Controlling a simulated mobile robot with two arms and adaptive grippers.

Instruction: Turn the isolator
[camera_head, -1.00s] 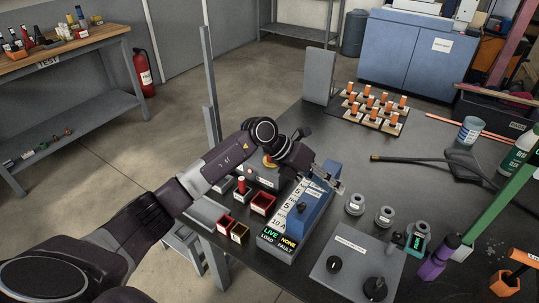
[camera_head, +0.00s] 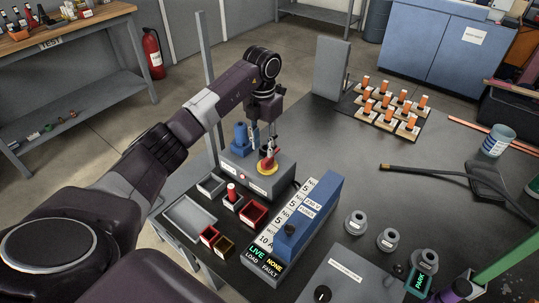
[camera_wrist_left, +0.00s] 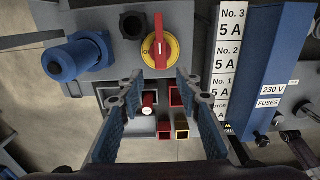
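The isolator is a red handle on a round yellow plate (camera_head: 267,166), on top of a grey box (camera_head: 244,177). In the left wrist view the isolator (camera_wrist_left: 160,46) shows ahead of the fingertips, its red bar upright in the picture, with lettering on the plate's left side. My left gripper (camera_head: 264,140) points down just above and behind the isolator in the head view. In the left wrist view its two blue-padded fingers (camera_wrist_left: 156,88) are wide apart with nothing between them. Whether a finger touches the handle cannot be told. My right gripper is not in view.
A blue plug-like fitting (camera_wrist_left: 72,57) sticks out beside the isolator. The blue fuse unit (camera_head: 315,207) with a lit LIVE display stands to the right. Small trays (camera_head: 190,217) lie in front of the grey box. Grey weights (camera_head: 355,222) stand farther right.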

